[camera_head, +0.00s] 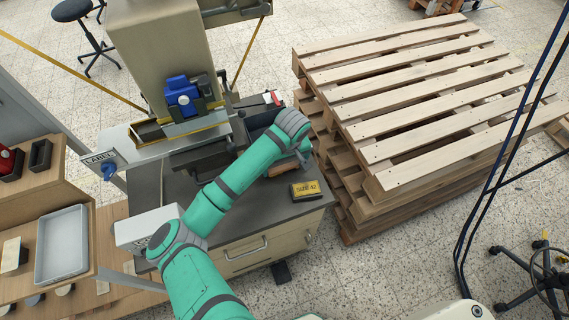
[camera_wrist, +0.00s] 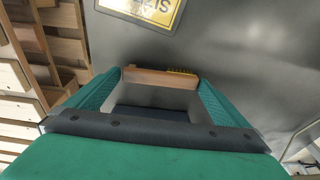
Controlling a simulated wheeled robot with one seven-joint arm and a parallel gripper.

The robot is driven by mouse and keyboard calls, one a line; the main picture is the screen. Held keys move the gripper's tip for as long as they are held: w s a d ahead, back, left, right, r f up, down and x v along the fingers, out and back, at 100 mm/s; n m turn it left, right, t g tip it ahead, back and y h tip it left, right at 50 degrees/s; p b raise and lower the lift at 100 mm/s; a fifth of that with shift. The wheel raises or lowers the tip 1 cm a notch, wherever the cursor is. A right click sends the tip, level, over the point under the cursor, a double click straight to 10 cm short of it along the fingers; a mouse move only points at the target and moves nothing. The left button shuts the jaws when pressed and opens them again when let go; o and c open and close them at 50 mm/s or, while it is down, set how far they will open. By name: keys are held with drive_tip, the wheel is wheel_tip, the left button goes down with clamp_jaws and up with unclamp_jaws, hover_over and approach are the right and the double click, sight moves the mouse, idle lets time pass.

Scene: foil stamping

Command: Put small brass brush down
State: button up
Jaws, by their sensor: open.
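The small brass brush (camera_wrist: 150,77) has a brown wooden handle and yellow bristles at its right end in the wrist view. My gripper is open, with one green finger on each side. In the head view, my gripper (camera_head: 303,158) is low over the right part of the dark worktop (camera_head: 262,205). A brown bit beside it (camera_head: 280,169) looks like the brush, partly hidden by my arm. I cannot tell whether the fingers touch the brush.
A yellow sign (camera_head: 305,190) lies near the worktop's front right edge; it also shows in the wrist view (camera_wrist: 145,10). The stamping machine (camera_head: 165,60) stands behind at left. Stacked pallets (camera_head: 420,95) stand close on the right. A grey tray (camera_head: 62,245) is at far left.

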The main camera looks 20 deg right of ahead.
wheel_tip(320, 180, up, 12)
drive_tip(key=s, duration=0.1)
drive_tip(key=shift+s, duration=0.35)
drive_tip(key=shift+d, duration=0.1)
idle(0.3)
